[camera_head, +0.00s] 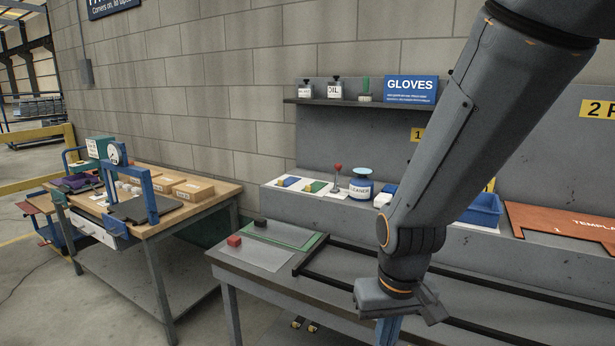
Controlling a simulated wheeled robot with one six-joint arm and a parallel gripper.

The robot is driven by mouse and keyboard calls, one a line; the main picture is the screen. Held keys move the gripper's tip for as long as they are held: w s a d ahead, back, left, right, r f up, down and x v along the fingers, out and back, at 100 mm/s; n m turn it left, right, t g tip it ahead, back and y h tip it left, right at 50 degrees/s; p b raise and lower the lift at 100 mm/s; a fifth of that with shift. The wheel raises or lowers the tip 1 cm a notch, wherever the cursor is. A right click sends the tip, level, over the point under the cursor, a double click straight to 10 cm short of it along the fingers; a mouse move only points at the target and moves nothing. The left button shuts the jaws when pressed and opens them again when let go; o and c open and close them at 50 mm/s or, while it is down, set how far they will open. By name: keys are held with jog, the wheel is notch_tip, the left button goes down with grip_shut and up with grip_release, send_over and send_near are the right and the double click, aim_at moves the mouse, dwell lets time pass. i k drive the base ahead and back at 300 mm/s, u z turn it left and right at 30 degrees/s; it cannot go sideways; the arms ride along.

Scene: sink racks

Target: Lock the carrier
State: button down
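My arm comes in from the upper right and reaches down to the bench with the black rails (470,287). My gripper (392,318) is at the lower middle of the view, over the near side of this bench. A blue part shows just under its body and is cut off by the bottom edge of the picture. I cannot tell whether this part is a finger or a held thing. The fingertips are out of sight. I cannot make out a carrier or its lock; my arm and the frame's edge hide part of the rails.
Behind stand a lever with a red knob (337,171), a cleaner tub (361,184) and a blue bin (482,211). A side table (217,190) with a blue press stands left, across a gap.

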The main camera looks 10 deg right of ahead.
aim_at(337, 167)
jog(key=u, duration=0.3)
jog(key=k, duration=0.75)
jog(key=u, duration=0.9)
jog(key=i, duration=1.4)
jog(key=z, duration=1.25)
jog(key=i, duration=0.5)
jog(key=z, duration=0.55)
